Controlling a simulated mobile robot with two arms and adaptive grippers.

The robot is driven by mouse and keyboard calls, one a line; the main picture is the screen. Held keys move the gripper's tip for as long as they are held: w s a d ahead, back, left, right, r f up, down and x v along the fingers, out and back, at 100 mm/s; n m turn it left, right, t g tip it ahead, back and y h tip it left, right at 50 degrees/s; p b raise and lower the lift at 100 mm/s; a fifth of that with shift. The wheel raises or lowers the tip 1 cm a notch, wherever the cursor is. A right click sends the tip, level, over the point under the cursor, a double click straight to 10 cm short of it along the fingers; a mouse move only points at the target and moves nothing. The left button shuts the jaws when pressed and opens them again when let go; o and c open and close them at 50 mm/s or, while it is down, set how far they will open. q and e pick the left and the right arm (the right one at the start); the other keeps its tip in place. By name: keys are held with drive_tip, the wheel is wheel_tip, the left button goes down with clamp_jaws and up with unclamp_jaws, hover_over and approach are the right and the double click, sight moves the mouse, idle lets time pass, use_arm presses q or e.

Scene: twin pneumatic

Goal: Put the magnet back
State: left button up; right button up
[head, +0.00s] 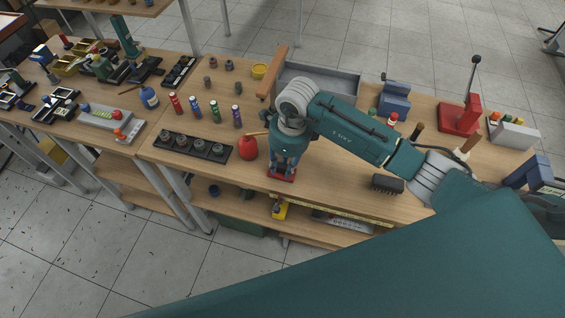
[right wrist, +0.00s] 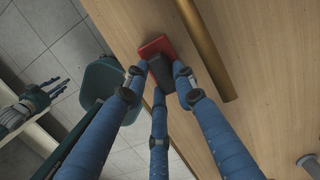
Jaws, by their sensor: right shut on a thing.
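The magnet appears as a red block (head: 283,174) below my right gripper, near the front edge of the bench. In the right wrist view its red face (right wrist: 156,46) and a dark part (right wrist: 183,72) show between the fingertips. My right gripper (head: 284,165) points down and is shut on it; the fingers (right wrist: 160,78) surround the dark part. I cannot tell whether the block touches the wood. My left gripper (right wrist: 42,98) shows only in the right wrist view, at the left over the floor, with its fingers spread and empty.
A red rounded bottle (head: 248,147) stands just left of the right gripper. A black strip with several round sockets (head: 192,146) lies further left. Several small cylinders (head: 195,106) stand behind. A grey tray (head: 340,84) is at the back, and a dark block (head: 388,183) lies to the right.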

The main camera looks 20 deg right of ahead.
drive_tip(key=shift+f, duration=0.1)
drive_tip(key=shift+f+b, duration=0.1)
drive_tip(key=shift+b, duration=0.2)
drive_tip(key=o, duration=1)
drive_tip(key=shift+o, duration=0.2)
drive_tip(key=shift+r, duration=0.2)
drive_tip(key=shift+r, duration=0.2)
wheel_tip(320, 180, up, 12)
drive_tip(key=d+b, duration=0.1)
drive_tip(key=b, duration=0.2)
drive_tip(key=shift+s+f, duration=0.2)
drive_tip(key=shift+s, duration=0.2)
